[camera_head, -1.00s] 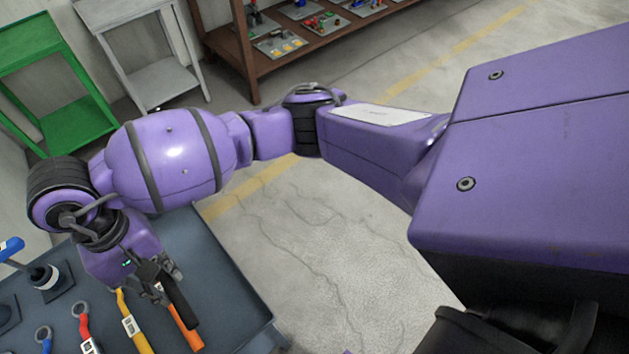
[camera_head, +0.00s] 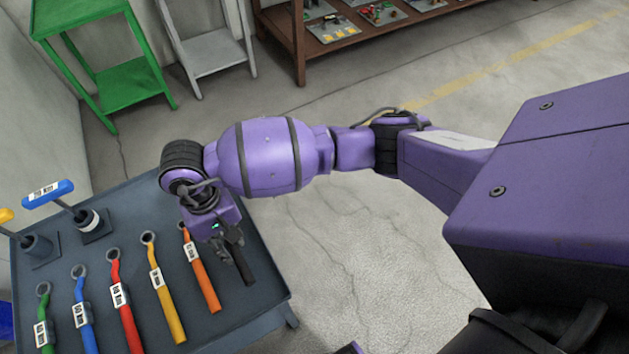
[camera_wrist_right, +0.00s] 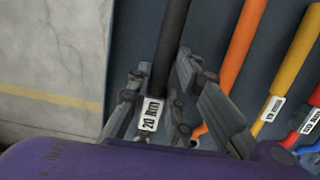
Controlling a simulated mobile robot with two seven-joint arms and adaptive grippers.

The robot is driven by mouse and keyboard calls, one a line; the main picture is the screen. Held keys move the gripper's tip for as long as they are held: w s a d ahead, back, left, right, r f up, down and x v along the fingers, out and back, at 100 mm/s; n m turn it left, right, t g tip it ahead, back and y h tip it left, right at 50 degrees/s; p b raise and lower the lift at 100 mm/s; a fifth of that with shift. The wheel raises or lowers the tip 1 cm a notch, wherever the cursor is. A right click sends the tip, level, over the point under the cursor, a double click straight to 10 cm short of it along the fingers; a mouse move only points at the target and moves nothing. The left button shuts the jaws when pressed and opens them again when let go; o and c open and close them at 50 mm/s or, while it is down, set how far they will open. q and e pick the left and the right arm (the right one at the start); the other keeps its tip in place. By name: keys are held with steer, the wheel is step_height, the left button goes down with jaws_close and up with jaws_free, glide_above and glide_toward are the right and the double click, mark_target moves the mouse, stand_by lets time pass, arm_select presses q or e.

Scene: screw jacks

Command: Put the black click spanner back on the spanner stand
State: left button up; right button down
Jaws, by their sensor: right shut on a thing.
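The black click spanner is in my right gripper (camera_head: 230,252). Its black handle (camera_head: 243,266) points toward the front of the blue-grey top (camera_head: 262,306), right of the orange spanner (camera_head: 200,270). In the right wrist view, the gripper's fingers (camera_wrist_right: 160,98) are on both sides of the black spanner (camera_wrist_right: 170,48) near its white "20 Nm" label. My wrist hides the spanner's head end. I cannot tell whether the spanner touches the surface. No separate spanner stand can be made out; the coloured spanners are in a row on this top. My left gripper is not in view.
Yellow (camera_head: 166,290), red (camera_head: 124,305), blue (camera_head: 84,315) and green (camera_head: 42,320) spanners continue the row leftward. Two upright tools, one with a blue handle (camera_head: 48,194), stand at the left back. Green (camera_head: 125,88) and grey (camera_head: 215,52) stands are behind. Floor is clear to the right.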

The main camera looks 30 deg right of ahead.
steer(key=shift+w, duration=0.1)
steer(key=c, duration=1.6)
jaws_free()
steer(key=shift+r, duration=0.25)
steer(key=r, duration=0.4)
steer(key=w+r, duration=0.1)
steer(key=r, duration=0.6)
steer(key=shift+w+r, duration=0.3)
